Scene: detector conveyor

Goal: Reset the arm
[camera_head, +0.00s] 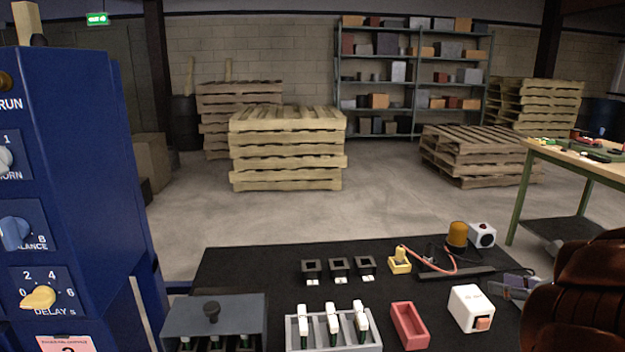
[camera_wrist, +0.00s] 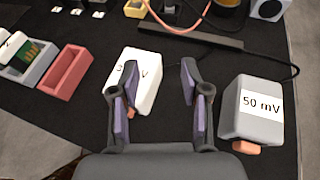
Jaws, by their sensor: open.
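My gripper (camera_wrist: 150,80) is open in the wrist view, its two purple-padded fingers spread apart over the dark bench mat. A white box (camera_wrist: 140,72) with partly hidden lettering and an orange button shows beyond and between the fingers. I cannot tell the height gap, but the fingers do not hold it. A grey box marked 50 mV (camera_wrist: 252,108) lies right of the fingers. In the head view my dark reddish-brown arm fills the lower right corner, and the white box (camera_head: 470,306) stands left of it.
The black mat (camera_head: 250,262) carries a red tray (camera_head: 409,326), a grey rack (camera_head: 290,330) with several white-topped pieces, black sockets (camera_head: 339,268) and an amber lamp (camera_head: 457,236) with a red cable. A blue cabinet (camera_head: 85,180) with knobs rises at left. Open floor lies behind the bench.

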